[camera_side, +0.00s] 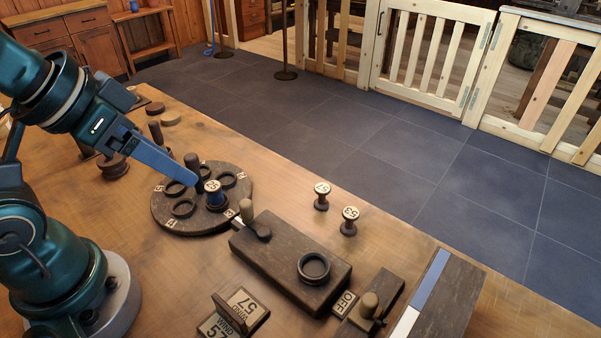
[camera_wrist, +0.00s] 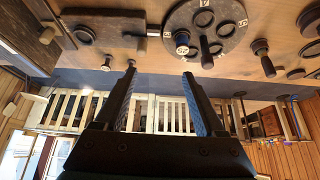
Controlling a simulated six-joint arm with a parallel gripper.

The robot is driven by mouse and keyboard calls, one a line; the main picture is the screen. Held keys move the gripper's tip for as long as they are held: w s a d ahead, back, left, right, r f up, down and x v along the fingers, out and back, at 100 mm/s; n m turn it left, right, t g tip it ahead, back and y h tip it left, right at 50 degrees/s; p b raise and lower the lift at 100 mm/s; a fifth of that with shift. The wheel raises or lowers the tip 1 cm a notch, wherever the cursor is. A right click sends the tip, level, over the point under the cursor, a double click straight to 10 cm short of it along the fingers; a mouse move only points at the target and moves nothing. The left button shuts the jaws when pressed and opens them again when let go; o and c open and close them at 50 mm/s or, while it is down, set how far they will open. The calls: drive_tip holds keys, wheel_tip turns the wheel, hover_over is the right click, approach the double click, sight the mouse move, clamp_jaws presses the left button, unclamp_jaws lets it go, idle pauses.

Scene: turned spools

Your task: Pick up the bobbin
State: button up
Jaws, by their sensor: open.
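A bobbin (camera_side: 216,197) wound with blue thread, with a pale numbered top, stands upright in one of the ring seats of a round dark turntable (camera_side: 166,215). It also shows in the wrist view (camera_wrist: 182,40), close to the turntable's dark centre post (camera_wrist: 206,52). My gripper (camera_side: 192,178) is over the turntable in the side view, its finger partly covering the post. In the wrist view my gripper (camera_wrist: 159,72) has its two fingers wide apart with nothing between them. The bobbin is outside the fingers, and I cannot tell the exact gap to it.
Two bare numbered spools (camera_side: 321,197) (camera_side: 349,222) stand on the table to the right. A dark block (camera_side: 275,262) with an empty ring (camera_side: 314,268) and a handle lies in front. A sign (camera_side: 240,305) reads "WIND 57". A lever (camera_side: 368,304) stands by an "OFF" plate.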

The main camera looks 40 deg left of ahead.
drive_tip(key=w+d+r+m+t+h, duration=0.1)
drive_tip(key=w+d+r+m, duration=0.2)
drive_tip(key=w, duration=0.6)
drive_tip(key=m+g+h, duration=0.1)
hover_over(350, 212)
drive_tip(key=a, duration=0.4)
wheel_tip(350, 212, down, 6)
drive_tip(key=f, duration=0.1)
drive_tip(key=d+f, duration=0.1)
drive_tip(key=f, duration=0.1)
drive_tip(key=s+d+f+m+g, duration=0.1)
drive_tip(key=f, duration=0.1)
drive_tip(key=d+f+g, duration=0.1)
drive_tip(key=f, duration=0.1)
drive_tip(key=shift+s+f, duration=0.2)
drive_tip(key=shift+f, duration=0.05)
drive_tip(key=shift+d+f, duration=0.2)
drive_tip(key=shift+f, duration=0.15)
drive_tip(key=shift+x, duration=2.25)
clamp_jaws()
